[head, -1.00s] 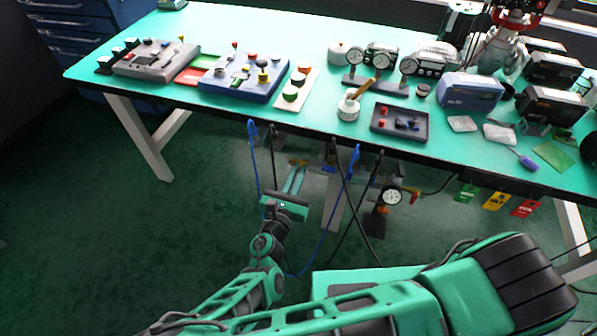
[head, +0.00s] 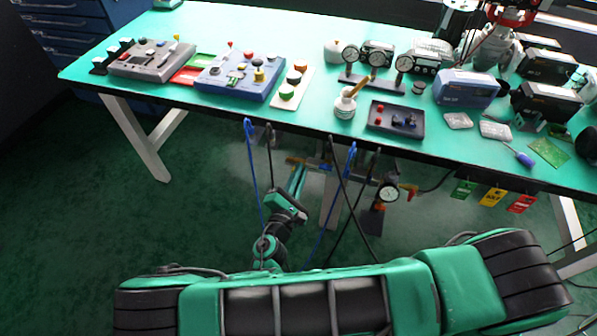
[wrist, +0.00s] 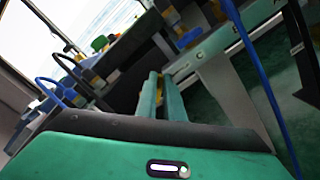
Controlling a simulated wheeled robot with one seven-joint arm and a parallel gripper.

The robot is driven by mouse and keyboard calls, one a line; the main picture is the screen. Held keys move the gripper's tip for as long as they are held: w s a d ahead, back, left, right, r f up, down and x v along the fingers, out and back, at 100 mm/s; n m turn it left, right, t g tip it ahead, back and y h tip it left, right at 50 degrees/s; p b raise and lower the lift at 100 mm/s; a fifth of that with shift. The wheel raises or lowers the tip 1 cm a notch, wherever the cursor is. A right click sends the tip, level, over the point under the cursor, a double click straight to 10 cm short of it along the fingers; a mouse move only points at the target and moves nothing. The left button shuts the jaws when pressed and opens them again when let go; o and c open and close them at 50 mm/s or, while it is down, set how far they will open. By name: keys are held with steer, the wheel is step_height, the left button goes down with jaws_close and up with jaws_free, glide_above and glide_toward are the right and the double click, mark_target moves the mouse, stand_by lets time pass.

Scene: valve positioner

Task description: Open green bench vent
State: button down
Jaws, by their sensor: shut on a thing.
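My gripper (head: 299,170) reaches under the front edge of the bench in the head view. Its two long teal fingers point up and away to the pipework there. In the wrist view the fingers (wrist: 162,82) lie close together with a narrow gap, their tips at the pale pipe (wrist: 205,48). They are shut on a small part there, which I take to be the green bench vent's handle.
Blue and black hoses (head: 350,170) hang from the bench edge, close to the right of my gripper. A gauge (head: 389,191) and an orange-red handle (head: 409,188) stand farther right. Green, yellow and red tags (head: 492,197) hang at right. The teal bench top (head: 300,110) is above.

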steer(key=shift+s+d+f+m, duration=0.1)
steer(key=shift+f+m, duration=0.15)
steer(key=shift+m, duration=1.1)
steer(key=shift+s+d+f+m, duration=0.1)
steer(key=shift+f+m, duration=0.2)
steer(key=shift+m, duration=1.1)
steer(key=shift+d+f+m, duration=0.1)
steer(key=shift+f+m, duration=0.15)
steer(key=shift+m, duration=1.1)
steer(key=c, duration=1.9)
jaws_free()
steer(key=shift+o, duration=0.2)
steer(key=shift+a+r, duration=0.1)
steer(key=v, duration=1)
steer(key=shift+s, duration=0.3)
steer(key=shift+a, duration=0.1)
